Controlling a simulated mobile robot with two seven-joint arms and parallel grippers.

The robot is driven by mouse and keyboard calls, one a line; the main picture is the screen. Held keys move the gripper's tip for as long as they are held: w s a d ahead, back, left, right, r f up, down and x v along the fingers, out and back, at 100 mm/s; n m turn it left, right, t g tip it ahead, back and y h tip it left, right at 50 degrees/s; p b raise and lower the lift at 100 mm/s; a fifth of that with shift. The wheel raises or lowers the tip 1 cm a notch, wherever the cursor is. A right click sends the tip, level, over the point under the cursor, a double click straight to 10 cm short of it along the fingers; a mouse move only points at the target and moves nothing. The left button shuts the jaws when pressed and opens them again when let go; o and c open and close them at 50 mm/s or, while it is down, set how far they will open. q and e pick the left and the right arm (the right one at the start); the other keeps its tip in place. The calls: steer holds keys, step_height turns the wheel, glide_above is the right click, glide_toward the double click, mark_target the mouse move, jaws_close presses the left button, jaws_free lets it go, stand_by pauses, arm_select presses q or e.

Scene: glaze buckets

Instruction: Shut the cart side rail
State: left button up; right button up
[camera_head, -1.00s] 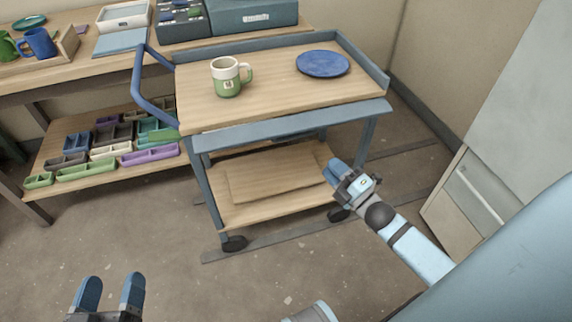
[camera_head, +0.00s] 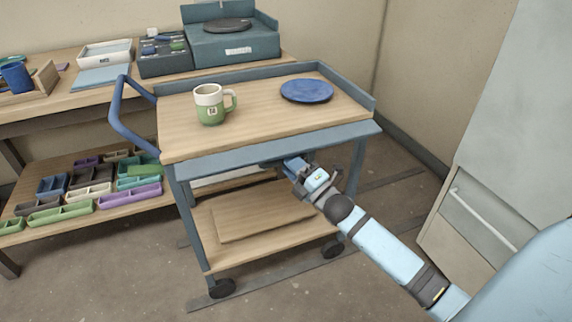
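The cart (camera_head: 245,118) has a wooden top with upright blue-grey rails at its back and right. Its front side rail (camera_head: 275,146) is folded outward and lies as a sloping strip along the near edge. My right gripper (camera_head: 294,165) is just below this rail, right of its middle. Its fingertips are partly hidden under the rail, so I cannot tell its opening or whether it touches the rail. My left gripper is out of view.
A green and white mug (camera_head: 214,105) and a blue plate (camera_head: 306,91) stand on the cart top. A blue handle (camera_head: 119,115) is at the cart's left. A workbench (camera_head: 75,101) stands behind, and a cabinet (camera_head: 484,220) at right. The floor in front is clear.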

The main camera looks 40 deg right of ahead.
steer(key=shift+x, duration=1)
